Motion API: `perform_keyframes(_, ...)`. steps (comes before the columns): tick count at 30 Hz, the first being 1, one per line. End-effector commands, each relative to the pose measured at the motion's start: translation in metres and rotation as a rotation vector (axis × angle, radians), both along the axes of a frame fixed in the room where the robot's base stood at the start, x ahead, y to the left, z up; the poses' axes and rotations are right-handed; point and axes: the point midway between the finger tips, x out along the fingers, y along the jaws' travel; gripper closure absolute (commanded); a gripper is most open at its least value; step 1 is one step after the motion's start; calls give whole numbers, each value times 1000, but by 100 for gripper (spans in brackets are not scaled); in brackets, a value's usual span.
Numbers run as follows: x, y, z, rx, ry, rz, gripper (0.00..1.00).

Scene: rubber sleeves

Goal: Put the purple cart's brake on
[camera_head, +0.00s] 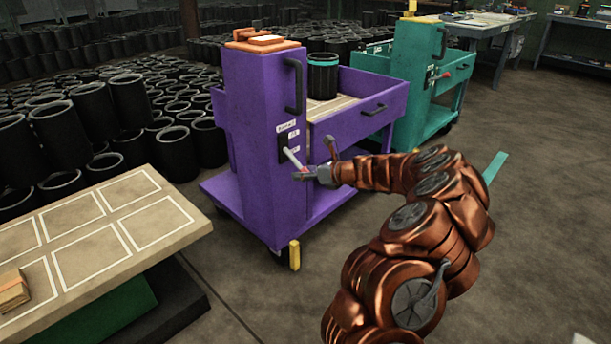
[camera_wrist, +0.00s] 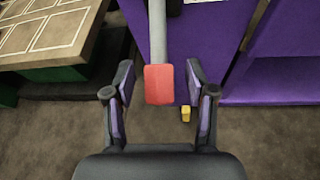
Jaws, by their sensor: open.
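The purple cart (camera_head: 262,130) stands mid-view in the head view, and part of it shows in the wrist view (camera_wrist: 285,85). A grey lever (camera_head: 291,158) slants out from a dark plate on its near column, below a small label. In the wrist view the lever (camera_wrist: 158,40) ends in a red grip (camera_wrist: 159,84). My gripper (camera_head: 316,165) is at the lever's end. In the wrist view my open gripper (camera_wrist: 157,100) has one finger on each side of the red grip, with gaps between. A yellow piece (camera_head: 294,255) is low at the cart's corner.
A table with white outlined squares (camera_head: 120,225) stands at left, with a small tan block (camera_head: 12,290) on it. A teal cart (camera_head: 420,85) stands behind the purple one. Many black sleeves (camera_head: 60,135) fill the floor behind.

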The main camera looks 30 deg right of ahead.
Motion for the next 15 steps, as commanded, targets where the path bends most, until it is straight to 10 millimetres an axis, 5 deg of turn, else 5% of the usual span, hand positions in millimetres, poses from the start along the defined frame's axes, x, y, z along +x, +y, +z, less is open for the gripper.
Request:
perform_keyframes(6,0,0,0,0,0,0,44)
perform_keyframes(15,0,0,0,0,1,0,74)
